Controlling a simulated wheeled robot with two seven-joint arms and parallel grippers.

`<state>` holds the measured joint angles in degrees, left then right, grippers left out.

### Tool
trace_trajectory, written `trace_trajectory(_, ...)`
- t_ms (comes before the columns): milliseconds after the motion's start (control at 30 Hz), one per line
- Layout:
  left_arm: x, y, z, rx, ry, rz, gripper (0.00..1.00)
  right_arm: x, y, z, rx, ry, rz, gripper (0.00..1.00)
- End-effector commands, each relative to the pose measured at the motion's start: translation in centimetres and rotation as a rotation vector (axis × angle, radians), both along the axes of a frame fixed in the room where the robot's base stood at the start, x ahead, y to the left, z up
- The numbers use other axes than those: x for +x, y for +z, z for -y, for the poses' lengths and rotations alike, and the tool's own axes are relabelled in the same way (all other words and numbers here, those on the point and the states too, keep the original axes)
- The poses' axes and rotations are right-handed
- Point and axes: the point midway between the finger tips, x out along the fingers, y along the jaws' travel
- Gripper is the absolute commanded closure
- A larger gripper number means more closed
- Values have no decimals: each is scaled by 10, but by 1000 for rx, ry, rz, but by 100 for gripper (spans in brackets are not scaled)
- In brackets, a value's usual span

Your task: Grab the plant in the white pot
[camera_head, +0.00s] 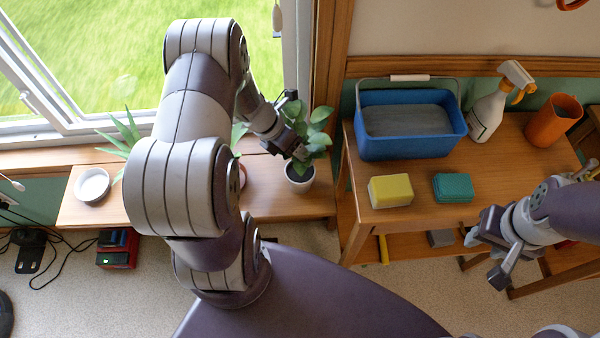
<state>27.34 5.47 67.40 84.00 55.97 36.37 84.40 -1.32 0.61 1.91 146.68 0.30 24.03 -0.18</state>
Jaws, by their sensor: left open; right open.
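The plant in the white pot (300,178) stands upright on the wooden bench below the window, with broad green leaves (318,138). My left arm reaches over the bench from the left. My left gripper (298,148) is open at the left side of the leaves, just above the pot; leaves and the gripper overlap, and I cannot tell whether they touch. My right gripper (484,258) is open and empty at the right, in front of the small wooden table, away from the plant.
On the small table (420,215) stand a blue bucket (410,150), a yellow sponge (390,190), a teal sponge (453,187), a spray bottle (492,108) and an orange pitcher (552,118). A white bowl (92,186) and a spiky plant (125,135) are on the bench's left.

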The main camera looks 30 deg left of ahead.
Motion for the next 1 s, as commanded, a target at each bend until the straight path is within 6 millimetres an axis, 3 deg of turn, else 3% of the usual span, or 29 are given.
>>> trace_trajectory(100,3,-11,5,1,-1,1,35,0,-4,0,0,0,0,57)
trace_trajectory(300,4,-11,5,1,0,2,35,0,-3,0,0,0,0,57)
trace_trajectory(367,4,-11,6,1,-1,1,51,0,-3,0,0,0,0,57)
trace_trajectory(500,3,-11,5,1,-1,1,97,0,-3,0,0,0,0,57)
trace_trajectory(533,3,-11,5,1,-1,1,100,0,-4,0,0,0,0,57)
trace_trajectory(833,4,-9,5,1,0,2,100,0,-3,0,0,0,0,57)
trace_trajectory(1000,4,7,5,1,1,3,100,0,3,0,0,0,0,57)
